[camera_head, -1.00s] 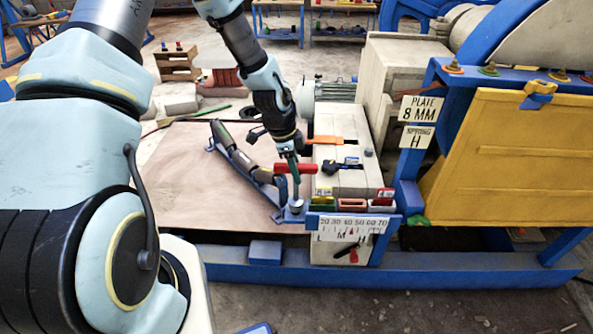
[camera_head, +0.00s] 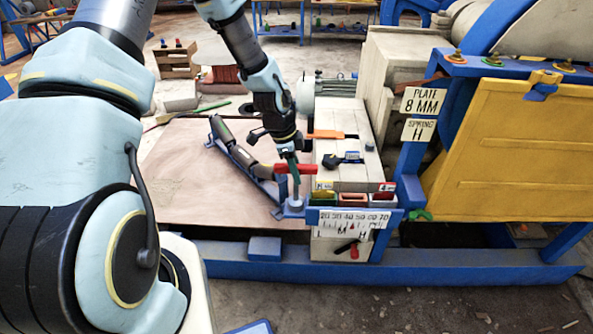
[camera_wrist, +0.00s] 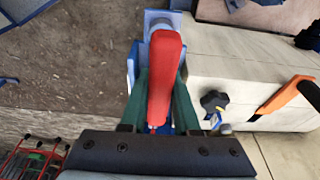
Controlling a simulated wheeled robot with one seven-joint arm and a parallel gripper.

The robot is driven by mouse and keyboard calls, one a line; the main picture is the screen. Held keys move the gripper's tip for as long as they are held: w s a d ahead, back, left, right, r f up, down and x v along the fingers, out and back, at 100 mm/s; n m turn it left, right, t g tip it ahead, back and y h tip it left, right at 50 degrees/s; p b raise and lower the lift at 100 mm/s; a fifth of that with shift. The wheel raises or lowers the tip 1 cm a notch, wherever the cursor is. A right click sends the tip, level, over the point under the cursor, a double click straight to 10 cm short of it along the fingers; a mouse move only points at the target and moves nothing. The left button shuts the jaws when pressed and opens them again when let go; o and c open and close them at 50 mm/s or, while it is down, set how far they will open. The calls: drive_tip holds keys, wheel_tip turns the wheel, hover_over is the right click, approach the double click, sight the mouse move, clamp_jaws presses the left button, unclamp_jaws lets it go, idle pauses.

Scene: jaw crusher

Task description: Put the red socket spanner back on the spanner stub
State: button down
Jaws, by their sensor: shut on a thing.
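The red socket spanner (camera_head: 296,168) is held in my gripper (camera_head: 291,160), with its red handle pointing right in the head view. Its grey shaft hangs down over the blue bracket at the machine's front left corner. The spanner's lower end is at the grey round stub (camera_head: 294,205); I cannot tell whether it is seated on it. In the wrist view the red handle (camera_wrist: 163,75) lies between the green fingers of my gripper (camera_wrist: 160,100), which are shut on it.
A scale plate (camera_head: 348,222) and coloured blocks (camera_head: 353,199) are right of the bracket. A black knob (camera_head: 331,161) and an orange-handled tool (camera_head: 325,134) lie on the pale beams. A dark cylinder in a blue cradle (camera_head: 240,160) is close left.

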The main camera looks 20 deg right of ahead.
drive_tip(key=c, duration=0.6)
unclamp_jaws()
drive_tip(key=shift+o, duration=0.2)
drive_tip(key=shift+r, duration=0.15)
drive_tip(key=b+v, duration=0.1)
drive_tip(key=v, duration=0.9)
drive_tip(key=shift+a+r+b, duration=0.1)
drive_tip(key=shift+r+b, duration=0.2)
drive_tip(key=shift+b, duration=0.05)
drive_tip(key=s+a+r+n+t, duration=0.1)
drive_tip(key=a+r+n, duration=0.2)
drive_tip(key=a+n, duration=0.4)
drive_tip(key=s+a+r+n+t+y, duration=0.1)
drive_tip(key=s+a+r+n, duration=0.1)
drive_tip(key=a+n, duration=0.5)
drive_tip(key=s+a+r+n+y, duration=0.1)
drive_tip(key=a+r+n, duration=0.3)
drive_tip(key=a, duration=1)
drive_tip(key=s+n, duration=0.1)
drive_tip(key=n, duration=0.2)
drive_tip(key=shift+r+n+t, duration=0.2)
drive_tip(key=shift+n+t, duration=0.2)
